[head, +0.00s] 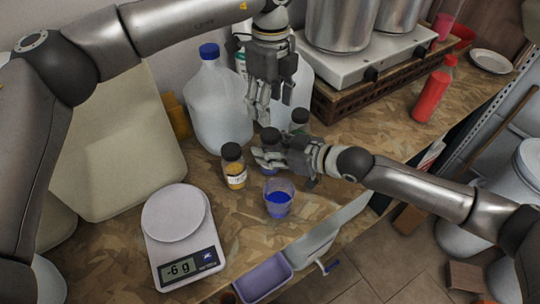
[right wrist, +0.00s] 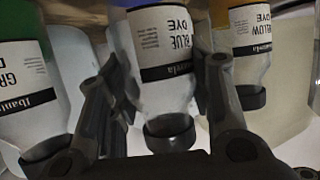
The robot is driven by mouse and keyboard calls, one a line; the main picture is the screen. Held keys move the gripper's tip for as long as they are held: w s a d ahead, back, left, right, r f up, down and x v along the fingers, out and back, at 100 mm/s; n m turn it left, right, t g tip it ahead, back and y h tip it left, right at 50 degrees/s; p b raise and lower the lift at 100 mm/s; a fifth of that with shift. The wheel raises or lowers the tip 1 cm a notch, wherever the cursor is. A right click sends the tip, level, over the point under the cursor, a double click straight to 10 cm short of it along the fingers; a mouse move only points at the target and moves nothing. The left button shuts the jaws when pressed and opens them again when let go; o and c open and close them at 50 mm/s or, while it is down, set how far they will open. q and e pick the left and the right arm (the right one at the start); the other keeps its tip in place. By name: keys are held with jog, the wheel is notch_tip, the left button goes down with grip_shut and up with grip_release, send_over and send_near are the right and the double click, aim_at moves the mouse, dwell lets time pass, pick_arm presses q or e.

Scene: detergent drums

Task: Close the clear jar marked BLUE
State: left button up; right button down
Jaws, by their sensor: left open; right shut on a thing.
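The clear jar marked BLUE (right wrist: 165,80) stands between the yellow-dye and green-dye jars, its label readable in the right wrist view. A dark cap (head: 270,135) shows on its top in the head view; I cannot tell how tight it is. My right gripper (head: 262,158) is shut around this jar's body, below the cap, and hides much of it in the head view. My left gripper (head: 258,118) is open and empty, pointing down just above and behind the capped jar.
The yellow-dye jar (head: 234,168) stands close left, the green-dye jar (head: 300,119) close right, both dark-capped. A cup of blue liquid (head: 278,199) stands in front. A large blue-capped jug (head: 216,110) is behind. A scale (head: 181,235) reads -6 g. A red bottle (head: 434,90) stands right.

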aim_at(270, 133)
pick_arm(q)
jog(key=n, duration=0.5)
jog(key=shift+r, duration=0.1)
jog(key=shift+f, duration=4.05)
jog(key=shift+c, duration=0.5)
